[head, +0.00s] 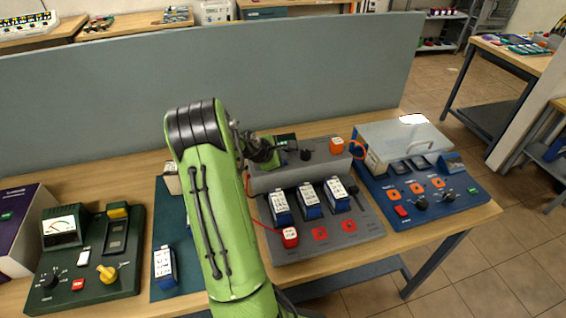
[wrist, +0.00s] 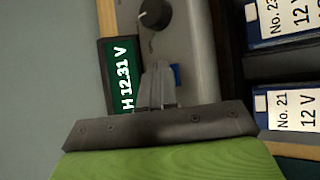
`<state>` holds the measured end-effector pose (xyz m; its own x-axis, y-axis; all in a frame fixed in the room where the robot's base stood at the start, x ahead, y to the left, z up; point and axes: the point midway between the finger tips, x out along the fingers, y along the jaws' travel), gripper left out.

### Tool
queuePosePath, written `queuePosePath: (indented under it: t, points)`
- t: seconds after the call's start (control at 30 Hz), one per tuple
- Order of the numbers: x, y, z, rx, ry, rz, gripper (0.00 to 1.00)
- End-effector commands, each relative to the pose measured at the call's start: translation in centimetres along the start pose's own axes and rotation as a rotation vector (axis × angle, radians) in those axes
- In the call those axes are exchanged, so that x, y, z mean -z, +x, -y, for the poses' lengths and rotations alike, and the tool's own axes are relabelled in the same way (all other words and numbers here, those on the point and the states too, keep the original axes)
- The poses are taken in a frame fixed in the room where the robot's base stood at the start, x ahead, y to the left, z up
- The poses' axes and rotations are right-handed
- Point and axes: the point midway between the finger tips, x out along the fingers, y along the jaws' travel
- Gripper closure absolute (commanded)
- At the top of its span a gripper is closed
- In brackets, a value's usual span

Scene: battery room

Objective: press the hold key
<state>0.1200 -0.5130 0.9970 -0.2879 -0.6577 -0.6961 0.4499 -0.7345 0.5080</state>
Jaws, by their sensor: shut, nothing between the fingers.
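The blue key (wrist: 176,73) shows in the wrist view beside the tips of my gripper (wrist: 160,68), mostly hidden behind the fingers. I cannot read a label on it or tell whether the fingers touch it. In the head view the display (head: 286,141) is on the raised back part of the grey tester (head: 284,181). My gripper (head: 279,153) is shut and empty, low over that back part, with its tips partly hidden.
A black knob (head: 306,154) and an orange block (head: 337,145) sit right of the display. Several labelled batteries (head: 310,198) stand in the tester's front. A green meter unit (head: 87,259) is at the left, a blue unit (head: 421,186) at the right. A grey partition (head: 300,80) stands behind.

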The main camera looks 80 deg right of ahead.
Motion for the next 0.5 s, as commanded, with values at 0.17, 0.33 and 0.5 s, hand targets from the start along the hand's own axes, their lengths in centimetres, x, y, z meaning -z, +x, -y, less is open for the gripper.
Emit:
queuePosePath:
  t: [0.17,0.33,0.5]
  points:
    - [0.12,0.12,0.12,0.001,-0.001,-0.001,1.00]
    - [0.12,0.12,0.13,0.001,-0.001,-0.001,1.00]
    - [-0.14,-0.28,-0.16,0.001,-0.001,-0.001,1.00]
